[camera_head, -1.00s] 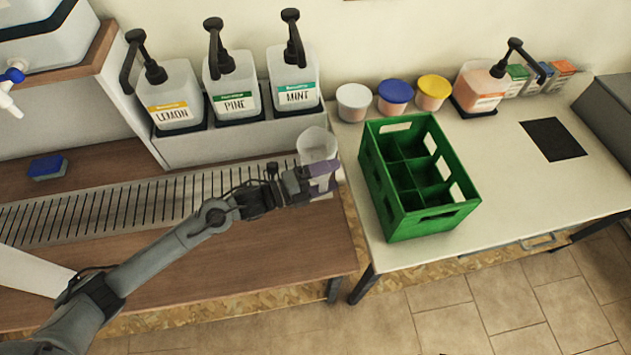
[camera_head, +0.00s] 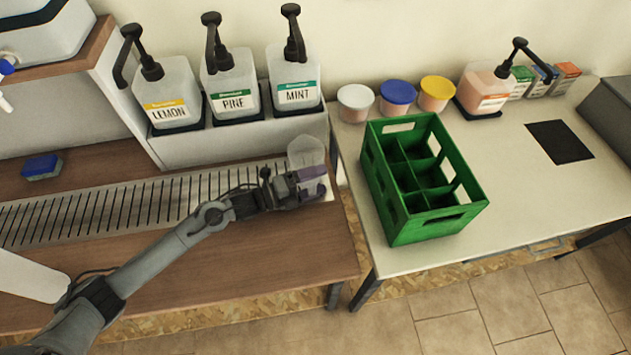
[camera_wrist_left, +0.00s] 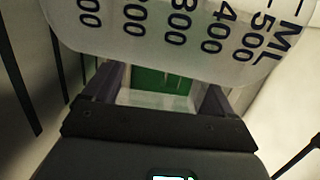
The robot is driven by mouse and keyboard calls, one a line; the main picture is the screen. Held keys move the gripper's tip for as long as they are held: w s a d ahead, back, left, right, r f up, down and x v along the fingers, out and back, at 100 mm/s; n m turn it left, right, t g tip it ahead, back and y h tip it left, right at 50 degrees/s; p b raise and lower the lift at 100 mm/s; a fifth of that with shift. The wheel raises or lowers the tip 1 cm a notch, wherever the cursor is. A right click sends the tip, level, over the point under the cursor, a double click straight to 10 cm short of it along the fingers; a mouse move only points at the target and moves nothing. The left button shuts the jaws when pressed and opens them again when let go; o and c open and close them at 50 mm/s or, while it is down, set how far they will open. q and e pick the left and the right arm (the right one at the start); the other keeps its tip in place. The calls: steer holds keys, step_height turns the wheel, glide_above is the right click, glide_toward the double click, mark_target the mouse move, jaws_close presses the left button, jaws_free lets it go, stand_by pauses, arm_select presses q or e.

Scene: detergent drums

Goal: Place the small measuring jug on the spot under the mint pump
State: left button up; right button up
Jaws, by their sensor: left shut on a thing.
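The small measuring jug (camera_head: 306,154) is clear and stands roughly upright at the right end of the slotted drip grate, below and in front of the mint pump (camera_head: 293,82). My left gripper (camera_head: 312,184) is shut on the jug. In the left wrist view the jug (camera_wrist_left: 180,30) fills the top, with its ML scale close to the lens. I cannot tell whether its base touches the surface. The spot under the mint pump is not clearly visible behind the jug and gripper. My right gripper is out of view.
The lemon pump (camera_head: 166,97) and pine pump (camera_head: 231,90) stand left of the mint pump on a raised shelf. A green crate (camera_head: 421,230) stands on the white table at right. A blue sponge (camera_head: 41,167) lies at far left.

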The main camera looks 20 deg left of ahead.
arm_select(q)
steer(key=shift+f, duration=0.15)
steer(key=o, duration=0.8)
steer(key=shift+o, duration=0.2)
steer(key=shift+r, duration=0.25)
steer(key=p+v, duration=0.2)
steer(key=v, duration=1)
steer(key=shift+p, duration=0.35)
